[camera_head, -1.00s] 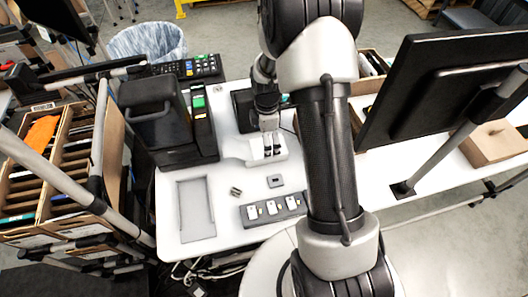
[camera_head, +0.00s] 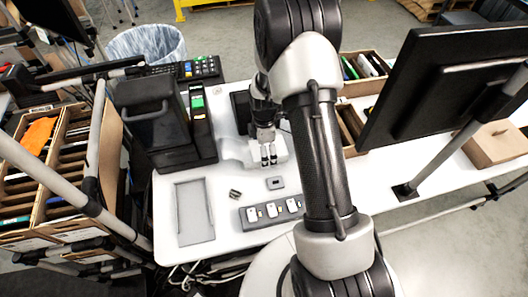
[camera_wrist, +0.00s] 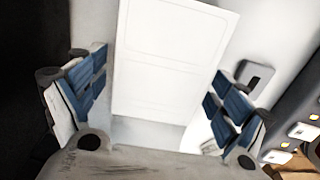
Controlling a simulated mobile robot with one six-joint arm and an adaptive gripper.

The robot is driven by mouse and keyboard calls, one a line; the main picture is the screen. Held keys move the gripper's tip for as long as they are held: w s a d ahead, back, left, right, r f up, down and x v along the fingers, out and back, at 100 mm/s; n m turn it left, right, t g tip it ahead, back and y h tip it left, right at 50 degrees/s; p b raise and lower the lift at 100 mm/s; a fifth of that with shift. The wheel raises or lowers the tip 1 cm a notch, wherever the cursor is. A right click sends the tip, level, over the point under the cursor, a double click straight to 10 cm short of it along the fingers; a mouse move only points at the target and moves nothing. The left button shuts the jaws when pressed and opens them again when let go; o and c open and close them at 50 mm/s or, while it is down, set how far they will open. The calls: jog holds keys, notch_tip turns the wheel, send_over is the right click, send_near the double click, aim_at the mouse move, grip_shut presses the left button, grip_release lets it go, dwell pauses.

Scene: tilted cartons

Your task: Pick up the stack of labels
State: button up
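The stack of labels (camera_wrist: 172,50) is a pale white rectangular block with faint outlines on top. In the wrist view it lies between my two blue-padded fingers, with visible gaps on both sides. In the head view it is a white block (camera_head: 236,148) on the white table, partly hidden by my gripper (camera_head: 268,158). My gripper, also in the wrist view (camera_wrist: 160,80), is open and its fingers point down over the stack. I cannot tell the exact height of the fingertips above the table.
A small grey square piece (camera_head: 275,183) and a grey block with several white-topped items (camera_head: 270,213) stand in front. A black printer (camera_head: 155,120) is at left, with a shallow grey tray (camera_head: 194,212) before it. A monitor (camera_head: 440,90) stands at right.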

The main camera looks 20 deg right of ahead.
jog(key=c, duration=1.2)
jog(key=shift+r, duration=0.15)
